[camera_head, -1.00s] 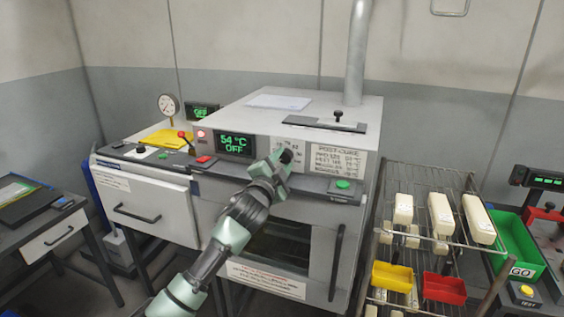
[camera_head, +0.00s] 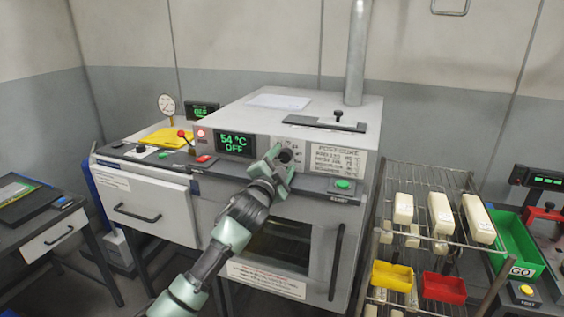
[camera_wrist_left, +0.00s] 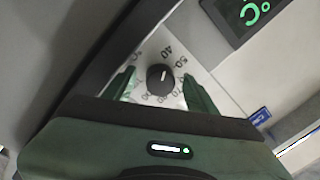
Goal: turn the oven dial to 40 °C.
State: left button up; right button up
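The oven dial is a round black knob (camera_wrist_left: 160,78) with a white pointer mark, on a pale panel with printed numbers around it; 40 and 50 are legible. In the head view the knob (camera_head: 286,155) is partly covered by my gripper. My left gripper (camera_head: 279,160) is in front of the panel. In the left wrist view its two green fingers (camera_wrist_left: 158,82) stand open on either side of the knob, with a visible gap on each side. My right gripper is not in view.
A green button (camera_head: 343,184) is on the ledge right of the dial. A red-knobbed lever (camera_head: 182,134) stands left of the display. A wire rack (camera_head: 450,180) with cream blocks and yellow and red bins stands to the right.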

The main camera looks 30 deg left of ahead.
pick_arm(q)
jog(key=shift+s, duration=0.1)
jog(key=shift+s+d+f, duration=0.1)
jog(key=shift+s+f, duration=0.05)
jog(key=shift+s, duration=0.2)
jog(key=b+v, duration=0.2)
jog(key=v, duration=0.5)
